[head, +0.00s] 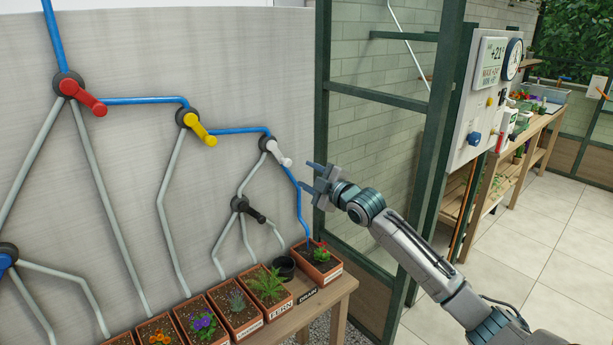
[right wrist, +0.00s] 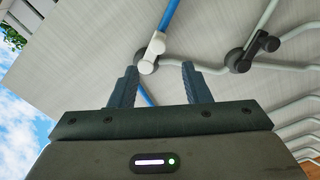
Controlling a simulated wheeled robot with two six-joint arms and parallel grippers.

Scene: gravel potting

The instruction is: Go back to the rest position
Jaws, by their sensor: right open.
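My right gripper (head: 313,181) is open and empty in the head view, in front of the right end of the pipe panel. It is just right of the white valve lever (head: 280,153) and apart from it in the head view. In the right wrist view the two fingers of my right gripper (right wrist: 158,85) are spread, with the white valve (right wrist: 149,62) beyond them. Nothing is between the fingers. My left gripper is not in view.
The panel (head: 225,70) also carries red (head: 95,105), yellow (head: 203,132) and black (head: 252,211) levers. Potted plants stand on a wooden bench (head: 318,302) below. A green-framed glass partition (head: 390,100) stands behind my right arm. Tiled floor (head: 545,250) is open at right.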

